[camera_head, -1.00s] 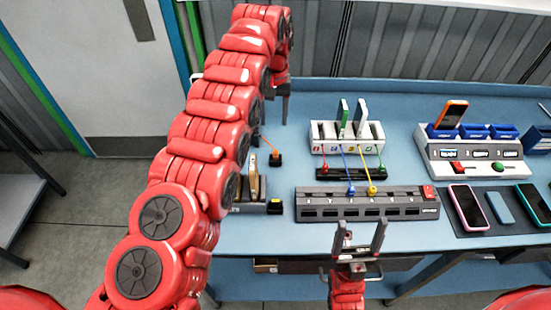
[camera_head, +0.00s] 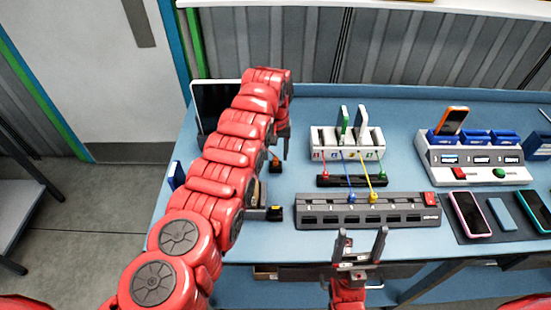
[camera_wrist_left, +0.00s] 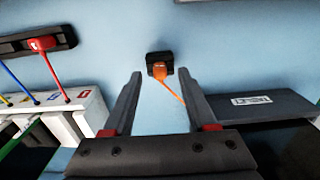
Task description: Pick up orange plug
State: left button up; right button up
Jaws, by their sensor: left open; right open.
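The orange plug (camera_head: 276,158) sits in a small black socket block (camera_head: 275,168) on the blue table, left of the black strip. In the left wrist view the plug (camera_wrist_left: 160,71) stands in its block, with a thin orange cord running down to the right. My left gripper (camera_head: 285,146) is over the table close to the plug. In the left wrist view its open fingers (camera_wrist_left: 159,76) point toward the plug, one on each side of it in the picture, with nothing between them. My right gripper (camera_head: 362,240) is open and empty at the table's front edge.
A black strip (camera_head: 340,181) with red and green plugs and a grey power strip (camera_head: 318,210) with blue and yellow plugs lie to the right. A white slotted holder (camera_head: 322,143) stands behind. A dark tablet (camera_head: 213,103) stands behind my left arm.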

pick_arm(q)
notch_tip(320, 180, down, 2)
jog(key=shift+f, duration=0.1)
jog(key=shift+w, duration=0.1)
jog(key=shift+c, duration=0.3)
grip_shut()
